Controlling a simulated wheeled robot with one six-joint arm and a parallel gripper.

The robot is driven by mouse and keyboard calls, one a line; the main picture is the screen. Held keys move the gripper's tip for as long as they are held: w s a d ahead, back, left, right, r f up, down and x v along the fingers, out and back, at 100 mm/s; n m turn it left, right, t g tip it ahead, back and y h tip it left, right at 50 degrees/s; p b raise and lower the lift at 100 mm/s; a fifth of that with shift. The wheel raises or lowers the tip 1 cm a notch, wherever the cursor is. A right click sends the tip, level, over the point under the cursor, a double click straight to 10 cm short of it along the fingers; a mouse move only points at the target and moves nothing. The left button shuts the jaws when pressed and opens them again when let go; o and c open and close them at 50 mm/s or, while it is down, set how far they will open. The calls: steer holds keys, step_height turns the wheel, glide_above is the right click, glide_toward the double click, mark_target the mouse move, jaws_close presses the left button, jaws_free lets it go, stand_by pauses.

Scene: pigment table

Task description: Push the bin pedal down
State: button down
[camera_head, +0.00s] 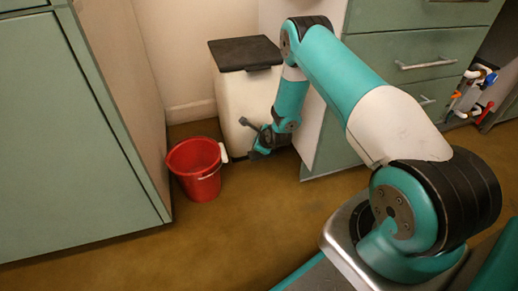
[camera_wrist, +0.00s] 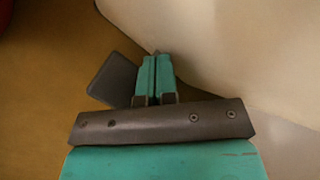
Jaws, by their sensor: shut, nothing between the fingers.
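The bin (camera_head: 232,98) is a tall white box with a closed dark lid (camera_head: 240,52), standing against the wall in the head view. Its pale side (camera_wrist: 240,45) fills the right of the wrist view. The pedal (camera_wrist: 112,78) is a flat dark plate at the left of my gripper's fingers in the wrist view, partly hidden by the gripper. I cannot make the pedal out in the head view. My gripper (camera_wrist: 155,60) is shut and empty, pointing low beside the bin's base. Whether its fingers touch the pedal I cannot tell.
A red bucket (camera_head: 195,170) stands on the floor left of my gripper, close to the bin. Green cabinets (camera_head: 65,120) flank the left side, and a drawer unit (camera_head: 405,55) stands right of the bin. The brown floor (camera_head: 240,225) in front is clear.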

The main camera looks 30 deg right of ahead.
steer(key=shift+s+a+f+b, duration=0.1)
steer(key=shift+s+f+b, duration=0.1)
steer(key=shift+f+b, duration=0.7)
steer(key=shift+s+f+b, duration=0.15)
steer(key=shift+f+b, duration=0.2)
steer(key=shift+f, duration=1.05)
stand_by(1.4)
steer(key=shift+r, duration=0.1)
steer(key=shift+w+r+p, duration=0.15)
steer(key=shift+r+p, duration=1)
steer(key=shift+r, duration=0.15)
steer(key=shift+w+r+p, duration=0.1)
steer(key=shift+r+p, duration=1)
steer(key=shift+r, duration=0.25)
steer(key=shift+w+r+p, duration=0.1)
steer(key=shift+r+p, duration=2.05)
steer(key=shift+r, duration=0.25)
